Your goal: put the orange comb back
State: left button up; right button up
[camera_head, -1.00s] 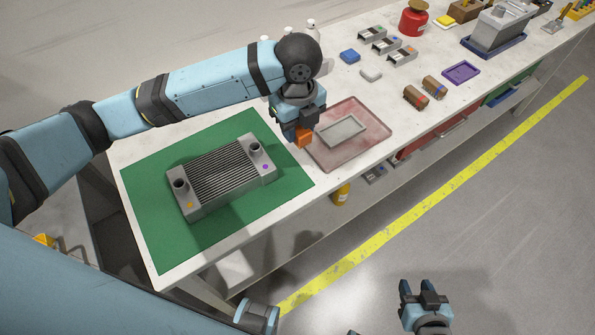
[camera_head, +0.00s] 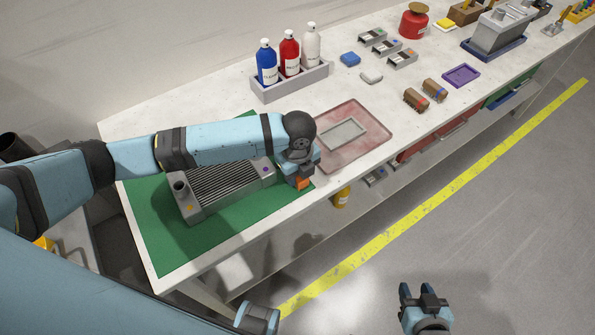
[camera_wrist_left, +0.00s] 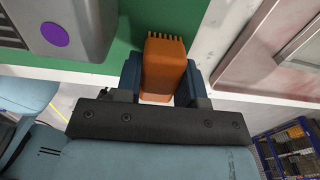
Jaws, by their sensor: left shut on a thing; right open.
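The orange comb (camera_head: 302,183) is held in my left gripper (camera_head: 299,176), over the right front edge of the green mat (camera_head: 160,228). In the left wrist view the comb (camera_wrist_left: 164,66) sits between both fingers, its teeth pointing away from the wrist. Whether it touches the mat I cannot tell. A grey finned radiator block (camera_head: 205,210) with two ports lies on the mat to the left of the gripper, partly hidden by my left arm. A purple dot marks its near corner in the wrist view. My right gripper (camera_head: 424,292) is open and empty above the floor.
A pink-red tray (camera_head: 368,154) with a grey inset lies right of the mat. A grey rack (camera_head: 290,88) holds blue, red and white bottles behind my arm. Small grey bins, brown rolls and a purple tray (camera_head: 461,73) stand further right. The table's front edge is close to the comb.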

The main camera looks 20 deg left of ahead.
pick_arm(q)
jog(key=o, duration=0.8)
jog(key=shift+f, duration=0.1)
notch_tip(320, 180, up, 12)
jog(key=shift+r, duration=0.15)
jog(key=shift+s, duration=0.1)
dwell(0.5)
